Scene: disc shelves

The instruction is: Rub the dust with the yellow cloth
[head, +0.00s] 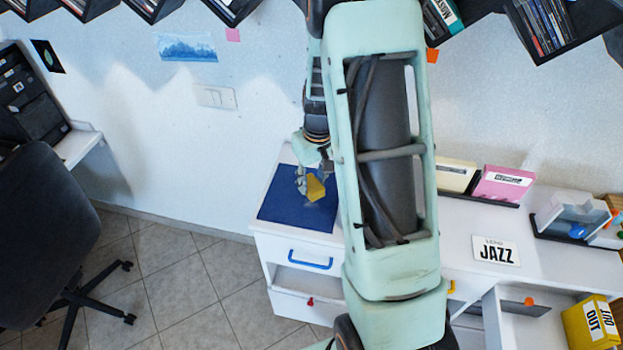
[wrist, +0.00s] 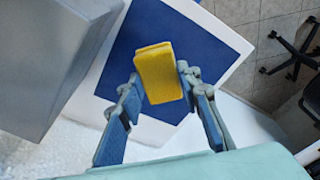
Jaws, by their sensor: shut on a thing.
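The yellow cloth (head: 316,188) is a small folded block held in my gripper (head: 308,180). In the wrist view the cloth (wrist: 162,72) sits between the two blue-padded fingers of my gripper (wrist: 159,88), which are shut on it. It is over the dark blue mat (head: 278,209) on the white cabinet top; the mat also shows in the wrist view (wrist: 218,58). I cannot tell whether the cloth touches the mat. A faint paler smudge, perhaps dust, shows on the mat just below the cloth in the head view; I cannot make it out surely.
The white cabinet (head: 275,240) has a blue-handled drawer. To the right, a JAZZ sign (head: 496,250), a pink record box (head: 503,184) and a yellow OUT box (head: 592,322) stand near the counter. A black chair (head: 45,220) is at left. Disc shelves (head: 545,28) hang above.

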